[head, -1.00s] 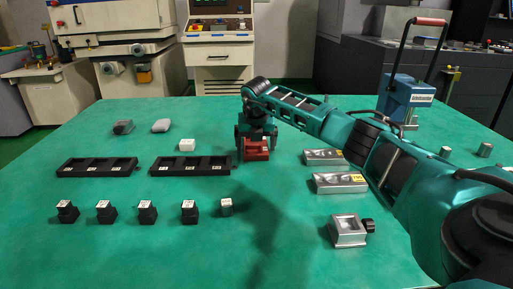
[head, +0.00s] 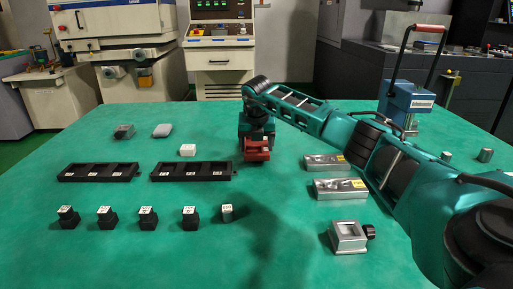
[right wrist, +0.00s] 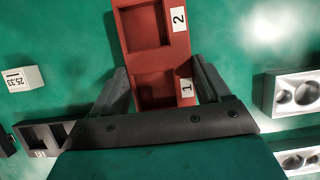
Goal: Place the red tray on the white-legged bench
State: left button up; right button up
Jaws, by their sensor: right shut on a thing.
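The red tray (head: 256,152) is at my right gripper, over the far middle of the green table. In the right wrist view the red tray (right wrist: 151,55) shows square pockets and labels "1" and "2". My right gripper (right wrist: 165,88) is shut on its near end, with one dark finger on each side. The tray's far end runs out of that view. In the head view my right gripper (head: 256,140) hangs behind and above the tray. I cannot tell any height above the table. My left gripper is out of view.
Two black trays (head: 97,172) and several black blocks (head: 148,217) lie left of the gripper. Silver blocks (head: 340,188) and a small vise (head: 348,236) lie right, near my arm. A blue device with a handle (head: 407,102) stands far right. The front middle of the table is clear.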

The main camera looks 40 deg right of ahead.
aim_at(256, 151)
notch_tip(256, 151, up, 18)
jog(key=p, duration=0.4)
jog(key=shift+r, duration=0.2)
